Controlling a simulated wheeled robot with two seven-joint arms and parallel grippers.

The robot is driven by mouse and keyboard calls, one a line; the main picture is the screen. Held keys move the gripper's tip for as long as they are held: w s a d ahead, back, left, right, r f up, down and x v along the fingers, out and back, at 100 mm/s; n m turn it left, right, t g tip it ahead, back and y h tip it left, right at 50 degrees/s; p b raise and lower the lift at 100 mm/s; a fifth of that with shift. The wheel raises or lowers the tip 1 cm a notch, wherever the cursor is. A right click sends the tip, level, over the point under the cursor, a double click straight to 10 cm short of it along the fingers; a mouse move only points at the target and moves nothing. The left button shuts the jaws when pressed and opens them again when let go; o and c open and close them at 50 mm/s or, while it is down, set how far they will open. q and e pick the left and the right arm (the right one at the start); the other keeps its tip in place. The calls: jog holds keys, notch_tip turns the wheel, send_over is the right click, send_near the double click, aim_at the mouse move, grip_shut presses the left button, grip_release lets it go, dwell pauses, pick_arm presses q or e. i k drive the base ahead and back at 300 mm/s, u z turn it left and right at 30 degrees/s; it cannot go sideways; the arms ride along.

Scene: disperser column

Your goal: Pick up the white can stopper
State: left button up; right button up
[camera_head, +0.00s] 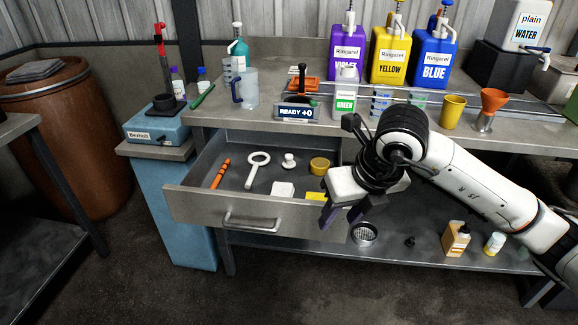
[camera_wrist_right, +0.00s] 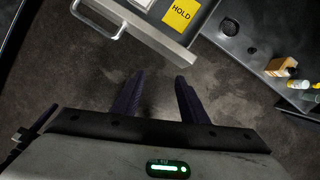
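A small white knobbed piece (camera_head: 289,161), which looks like the white can stopper, sits upright toward the back of the open drawer (camera_head: 186,205). Just left of it lies a white ring-ended tool (camera_head: 256,170); a yellow round lid (camera_head: 320,165) is to its right. My right gripper (camera_head: 341,217) is outside the drawer, at its front right corner, pointing down. In the right wrist view the fingers (camera_wrist_right: 159,84) are apart with only floor between them. The stopper is not in the right wrist view. My left gripper is not in view.
The drawer also holds an orange stick (camera_head: 220,172), a white block (camera_head: 282,189) and a yellow HOLD note (camera_head: 316,196). The drawer handle (camera_head: 252,221) sticks out in front. Bottles and cups stand on the bench above. A lower shelf (camera_head: 400,258) holds small items.

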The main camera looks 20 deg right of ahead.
aim_at(288, 164)
jog(key=i, duration=1)
